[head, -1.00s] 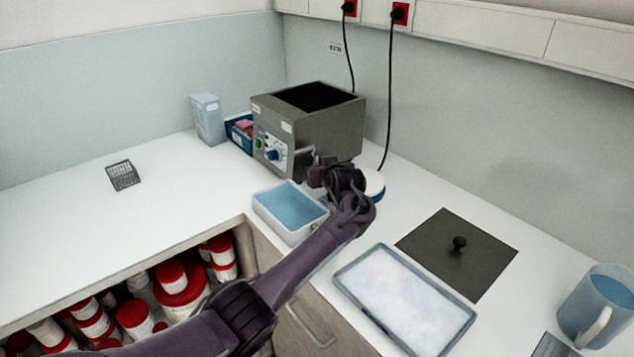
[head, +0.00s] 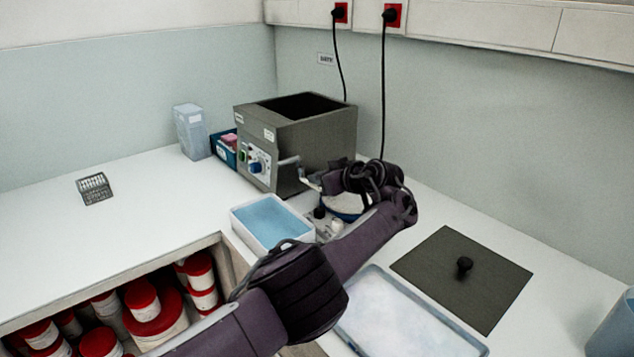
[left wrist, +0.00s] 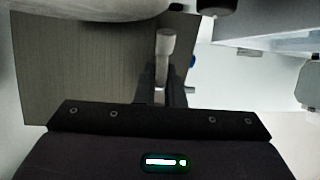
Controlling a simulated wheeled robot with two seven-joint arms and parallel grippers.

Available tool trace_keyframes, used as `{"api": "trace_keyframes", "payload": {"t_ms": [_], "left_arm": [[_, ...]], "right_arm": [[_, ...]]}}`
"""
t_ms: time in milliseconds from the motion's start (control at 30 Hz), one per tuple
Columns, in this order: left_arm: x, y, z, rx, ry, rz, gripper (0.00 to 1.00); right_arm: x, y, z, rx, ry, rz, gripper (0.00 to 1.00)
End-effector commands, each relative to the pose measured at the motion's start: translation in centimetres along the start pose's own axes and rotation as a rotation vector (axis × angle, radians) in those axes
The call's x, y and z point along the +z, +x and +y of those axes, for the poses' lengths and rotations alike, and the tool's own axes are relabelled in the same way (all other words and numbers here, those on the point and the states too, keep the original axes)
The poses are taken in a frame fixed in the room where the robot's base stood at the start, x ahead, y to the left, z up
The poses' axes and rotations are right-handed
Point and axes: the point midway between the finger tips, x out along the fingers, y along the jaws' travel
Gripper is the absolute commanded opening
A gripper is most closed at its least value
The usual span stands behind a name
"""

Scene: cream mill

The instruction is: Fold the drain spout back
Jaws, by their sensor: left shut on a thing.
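The grey metal water bath (head: 325,150) stands at the back of the counter, its dark top opening upward and its control panel on the front. A short grey bar (head: 290,161) juts out near its front right edge. My left gripper (head: 318,181) is just right of this, close to the bath. In the left wrist view my left gripper (left wrist: 164,92) is shut on a pale grey, round-ended spout (left wrist: 165,45). The fingers and wrist hide most of the spout in the head view. My right gripper is not in view.
A white tub of blue liquid (head: 234,222) stands below the bath's front. A round white-and-blue item (head: 345,208) is behind my left arm. A dark square plate with a knob (head: 440,275) and a shallow tray (head: 465,335) lie to the right. The left counter is mostly clear.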

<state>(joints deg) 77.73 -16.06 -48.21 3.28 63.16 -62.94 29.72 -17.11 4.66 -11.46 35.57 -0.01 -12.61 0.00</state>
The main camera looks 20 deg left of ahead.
Motion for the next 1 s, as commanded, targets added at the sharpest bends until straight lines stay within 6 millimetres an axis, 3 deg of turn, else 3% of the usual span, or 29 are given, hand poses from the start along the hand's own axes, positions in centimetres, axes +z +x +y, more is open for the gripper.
{"api": "trace_keyframes", "payload": {"t_ms": [467, 500, 667, 1000], "left_arm": [[-0.06, -0.13, 0.03, -0.007, -0.003, 0.001, 0.00], [-0.06, -0.12, 0.03, -0.007, -0.003, 0.001, 0.10], [-0.02, -0.11, 0.02, -0.007, -0.003, 0.001, 0.31], [-0.13, -0.57, 0.06, -0.006, -0.002, 0.000, 0.31]], "right_arm": [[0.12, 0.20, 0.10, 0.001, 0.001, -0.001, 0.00], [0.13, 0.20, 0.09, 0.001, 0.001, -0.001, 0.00], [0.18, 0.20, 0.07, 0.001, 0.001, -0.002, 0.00], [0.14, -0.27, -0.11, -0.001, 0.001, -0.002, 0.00]]}}
